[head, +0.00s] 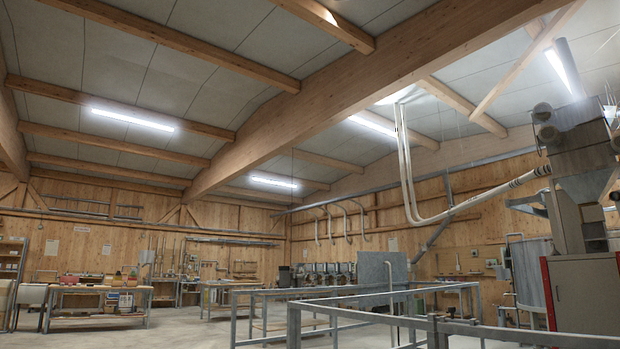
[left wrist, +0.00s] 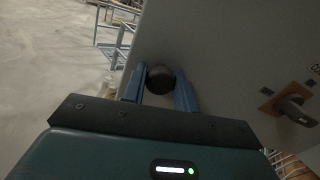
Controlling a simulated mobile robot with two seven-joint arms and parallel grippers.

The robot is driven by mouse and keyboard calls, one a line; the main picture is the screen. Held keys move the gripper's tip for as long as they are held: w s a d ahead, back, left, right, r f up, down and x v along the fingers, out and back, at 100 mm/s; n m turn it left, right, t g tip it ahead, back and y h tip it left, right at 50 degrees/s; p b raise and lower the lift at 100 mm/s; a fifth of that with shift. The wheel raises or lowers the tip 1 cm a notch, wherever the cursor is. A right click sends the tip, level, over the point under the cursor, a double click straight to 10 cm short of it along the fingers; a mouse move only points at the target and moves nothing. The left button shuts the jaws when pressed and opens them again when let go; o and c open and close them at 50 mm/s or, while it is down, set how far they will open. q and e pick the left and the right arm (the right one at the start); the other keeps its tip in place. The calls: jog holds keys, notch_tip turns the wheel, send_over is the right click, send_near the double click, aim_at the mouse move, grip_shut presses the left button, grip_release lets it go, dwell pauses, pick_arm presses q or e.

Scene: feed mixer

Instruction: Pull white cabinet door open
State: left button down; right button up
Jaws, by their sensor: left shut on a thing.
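In the left wrist view, a pale grey-white cabinet door (left wrist: 225,60) fills the right half. A round dark knob (left wrist: 160,80) sits at its left part. My left gripper (left wrist: 161,76) has its two blue fingers shut on the knob, one on each side. The knob's base on the door is hidden. I cannot tell whether the door is ajar. Neither gripper shows in the head view, and my right gripper is in no view.
A dark rotary switch on an orange plate (left wrist: 285,103) is on the panel at right. Grey floor (left wrist: 50,60) lies open at left, with a blue-grey metal frame (left wrist: 112,40) beyond. The head view shows grey railings (head: 370,318), workbenches (head: 95,300) and a red-edged cabinet (head: 585,290).

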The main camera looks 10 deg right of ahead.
pick_arm(q)
jog(key=shift+r, duration=0.1)
jog(key=c, duration=1.1)
grip_release()
jog(key=p+v, duration=0.2)
jog(key=v, duration=0.5)
jog(key=shift+s, duration=0.25)
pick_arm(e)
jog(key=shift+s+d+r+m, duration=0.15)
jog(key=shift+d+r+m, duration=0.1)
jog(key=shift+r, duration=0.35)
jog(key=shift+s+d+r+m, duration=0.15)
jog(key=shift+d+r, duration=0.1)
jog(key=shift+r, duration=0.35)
pick_arm(q)
jog(key=shift+a, duration=0.1)
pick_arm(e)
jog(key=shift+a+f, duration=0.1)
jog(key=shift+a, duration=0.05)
